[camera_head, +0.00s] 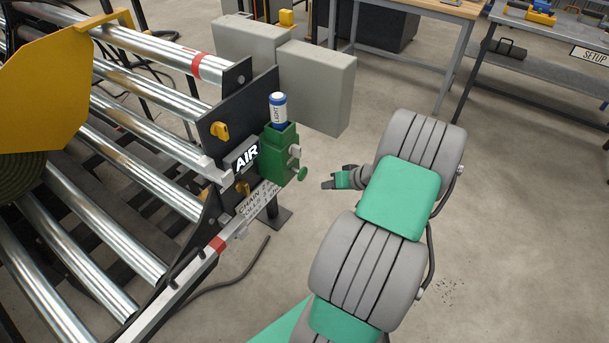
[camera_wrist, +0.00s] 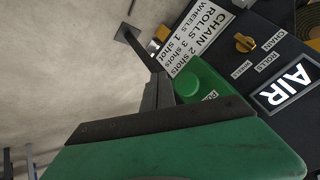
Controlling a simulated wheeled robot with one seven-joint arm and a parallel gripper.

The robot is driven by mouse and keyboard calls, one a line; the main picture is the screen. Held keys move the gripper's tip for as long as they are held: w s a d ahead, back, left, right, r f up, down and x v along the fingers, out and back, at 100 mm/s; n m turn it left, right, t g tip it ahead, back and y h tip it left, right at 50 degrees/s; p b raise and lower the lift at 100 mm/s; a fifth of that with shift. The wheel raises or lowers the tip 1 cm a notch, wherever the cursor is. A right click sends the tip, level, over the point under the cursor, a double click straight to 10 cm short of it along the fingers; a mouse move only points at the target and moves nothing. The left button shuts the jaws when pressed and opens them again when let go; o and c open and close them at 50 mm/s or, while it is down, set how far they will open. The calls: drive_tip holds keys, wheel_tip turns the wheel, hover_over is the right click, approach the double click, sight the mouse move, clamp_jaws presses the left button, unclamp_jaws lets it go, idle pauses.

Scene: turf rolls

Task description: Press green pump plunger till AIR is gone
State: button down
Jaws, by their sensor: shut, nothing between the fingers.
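The green pump (camera_head: 279,157) is mounted at the end of the roller frame. Its round green plunger (camera_head: 302,174) sticks out on the side facing my arm. The plunger (camera_wrist: 187,83) also shows in the wrist view as a bright green disc, just beyond my fingers. My gripper (camera_head: 327,184) is shut and empty, a short gap right of the plunger. My fingers (camera_wrist: 158,88) hide part of the pump in the wrist view.
A blue-and-white bottle marked LIGHT (camera_head: 278,110) stands on the pump. Yellow knobs (camera_head: 219,131) sit on the dark plate, and a CHAIN label (camera_wrist: 199,30) lies near the plunger. Grey boxes (camera_head: 315,85) stand behind.

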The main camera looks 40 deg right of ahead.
sight(305, 175)
drive_tip(key=shift+w+a, duration=0.25)
drive_tip(key=shift+w, duration=0.5)
drive_tip(key=shift+w+a, duration=0.25)
drive_tip(key=shift+w, duration=0.5)
drive_tip(key=shift+w+a, duration=0.25)
drive_tip(key=shift+w, duration=0.5)
drive_tip(key=shift+b, duration=0.3)
drive_tip(key=shift+w+a, duration=0.15)
drive_tip(key=shift+w, duration=0.25)
drive_tip(key=shift+w+a+b, duration=0.25)
drive_tip(key=shift+w+b, duration=0.05)
drive_tip(key=shift+w, duration=0.35)
drive_tip(key=shift+w+a+b, duration=0.2)
drive_tip(key=shift+w+b, duration=0.05)
drive_tip(key=shift+w, duration=0.35)
idle(1.0)
drive_tip(key=shift+s+r, duration=0.1)
drive_tip(key=shift+s+d, duration=0.3)
drive_tip(key=shift+s, duration=0.45)
drive_tip(key=shift+s+d, duration=0.25)
drive_tip(key=shift+s, duration=0.5)
drive_tip(key=shift+s+d, duration=0.3)
drive_tip(key=shift+s, duration=0.5)
drive_tip(key=shift+s+d, duration=0.25)
drive_tip(key=shift+s, duration=0.55)
drive_tip(key=shift+s+d, duration=0.3)
drive_tip(key=shift+s, duration=0.5)
